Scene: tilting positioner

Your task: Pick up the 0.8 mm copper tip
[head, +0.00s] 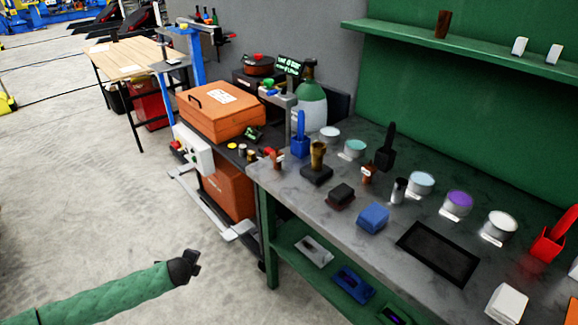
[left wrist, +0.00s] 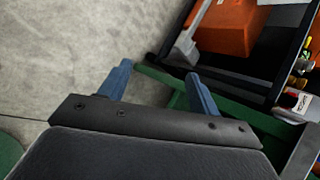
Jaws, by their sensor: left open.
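I cannot make out a 0.8 mm copper tip for certain in either view. Several small pieces (head: 242,149) stand at the front edge of the dark surface beside the orange case, too small to identify. My left gripper (head: 191,262) is low over the floor, left of the green workbench and apart from everything on it. In the left wrist view its two blue-grey fingers (left wrist: 158,82) are spread with nothing between them. My right gripper is in neither view.
The green workbench (head: 330,208) holds several round tubs, a blue box (head: 373,218) and a black tray (head: 437,253). An orange case (head: 220,112) sits behind, on a cart with a protruding metal frame. Open floor surrounds my left gripper.

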